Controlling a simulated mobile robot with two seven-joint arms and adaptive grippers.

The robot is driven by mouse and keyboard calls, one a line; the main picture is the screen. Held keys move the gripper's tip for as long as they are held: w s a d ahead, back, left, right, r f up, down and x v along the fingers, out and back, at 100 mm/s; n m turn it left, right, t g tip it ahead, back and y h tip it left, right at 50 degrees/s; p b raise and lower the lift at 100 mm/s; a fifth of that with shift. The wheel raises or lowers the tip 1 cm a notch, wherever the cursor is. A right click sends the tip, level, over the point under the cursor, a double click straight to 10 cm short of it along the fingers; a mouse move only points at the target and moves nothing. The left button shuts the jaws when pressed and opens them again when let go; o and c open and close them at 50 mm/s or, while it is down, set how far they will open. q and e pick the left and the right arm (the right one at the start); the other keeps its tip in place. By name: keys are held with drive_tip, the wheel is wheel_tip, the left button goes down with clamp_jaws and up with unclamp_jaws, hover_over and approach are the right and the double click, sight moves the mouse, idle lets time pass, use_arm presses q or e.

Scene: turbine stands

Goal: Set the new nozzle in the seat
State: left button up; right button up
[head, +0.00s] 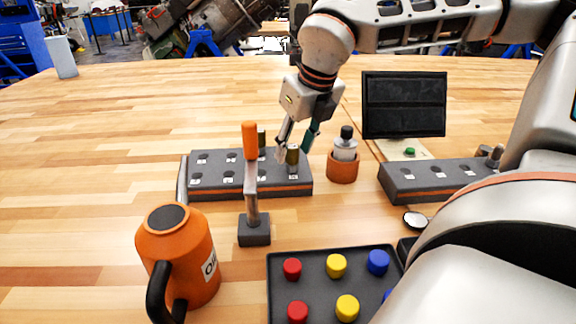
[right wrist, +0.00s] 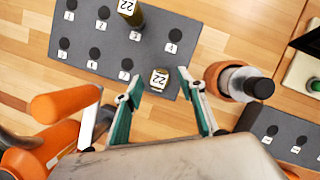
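Two brass nozzles marked 22 stand upright in the grey numbered rack (head: 230,184). The nearer nozzle (head: 292,161) is in its front row at the right end; the other nozzle (right wrist: 130,14) is in the back row. My right gripper (head: 291,146) is open above the nearer nozzle. In the right wrist view the nearer nozzle (right wrist: 159,80) shows between and just beyond the spread green fingertips, with no clear contact. A second grey block (head: 430,180) with several holes and a metal fitting (head: 494,156) stands at the right; I cannot tell which part is the seat. My left gripper is out of view.
An orange-handled tool (head: 250,140) stands upright in front of the rack. A bottle in an orange cup (head: 342,169) is close on the rack's right. An orange oil can (head: 190,255), a tray of coloured caps (head: 315,277) and a dark panel (head: 404,105) surround it.

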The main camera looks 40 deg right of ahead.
drive_tip(key=shift+w+f, duration=0.25)
drive_tip(key=shift+f, duration=0.4)
drive_tip(key=shift+r, duration=0.1)
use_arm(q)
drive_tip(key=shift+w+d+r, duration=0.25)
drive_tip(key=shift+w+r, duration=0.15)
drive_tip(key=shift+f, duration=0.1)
use_arm(e)
drive_tip(key=shift+b, duration=0.4)
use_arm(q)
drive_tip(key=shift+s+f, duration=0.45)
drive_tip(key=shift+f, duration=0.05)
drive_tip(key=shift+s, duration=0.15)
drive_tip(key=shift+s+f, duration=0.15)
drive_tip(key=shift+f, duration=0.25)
